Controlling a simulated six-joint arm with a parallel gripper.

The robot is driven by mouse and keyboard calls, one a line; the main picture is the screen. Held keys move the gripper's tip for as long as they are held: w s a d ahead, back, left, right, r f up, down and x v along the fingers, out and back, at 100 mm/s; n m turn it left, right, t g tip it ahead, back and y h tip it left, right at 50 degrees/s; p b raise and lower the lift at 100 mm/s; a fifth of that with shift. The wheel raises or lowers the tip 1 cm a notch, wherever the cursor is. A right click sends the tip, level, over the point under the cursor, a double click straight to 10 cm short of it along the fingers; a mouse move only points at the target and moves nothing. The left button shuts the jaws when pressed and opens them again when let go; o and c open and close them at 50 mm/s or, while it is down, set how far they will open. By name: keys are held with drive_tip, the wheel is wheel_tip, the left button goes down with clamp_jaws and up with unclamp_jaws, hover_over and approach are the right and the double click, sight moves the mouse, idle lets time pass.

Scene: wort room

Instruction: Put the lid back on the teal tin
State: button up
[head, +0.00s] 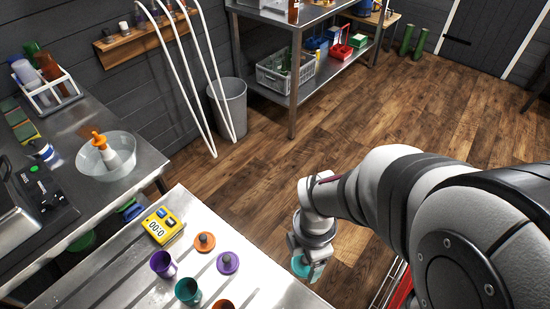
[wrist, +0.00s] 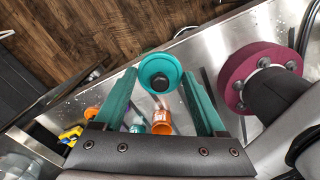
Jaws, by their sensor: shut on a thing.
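My gripper (head: 312,257) is shut on the teal lid (head: 301,267) and holds it up at the right of the metal table. In the wrist view the teal lid (wrist: 160,66) shows between my fingertips (wrist: 160,76), with its dark round centre facing the camera. The teal tin (head: 187,291) stands on the table at the lower middle of the head view, left of my gripper and apart from it. Its top looks open, with no lid on it.
A purple mug-like tin (head: 162,264) and an orange tin (head: 223,304) stand beside the teal tin. An orange lid (head: 205,242) and a purple lid (head: 228,263) lie behind them. A yellow timer (head: 163,226) sits farther left. The table's right part is bare.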

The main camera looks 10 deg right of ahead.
drive_tip(key=s+a+r+n, duration=0.1)
drive_tip(key=a+n, duration=1.1)
drive_tip(key=a, duration=1.4)
drive_tip(key=shift+d+f, duration=0.1)
drive_tip(key=shift+f, duration=3)
drive_tip(key=shift+f, duration=0.15)
drive_tip(key=o, duration=1.3)
drive_tip(key=shift+c, duration=0.2)
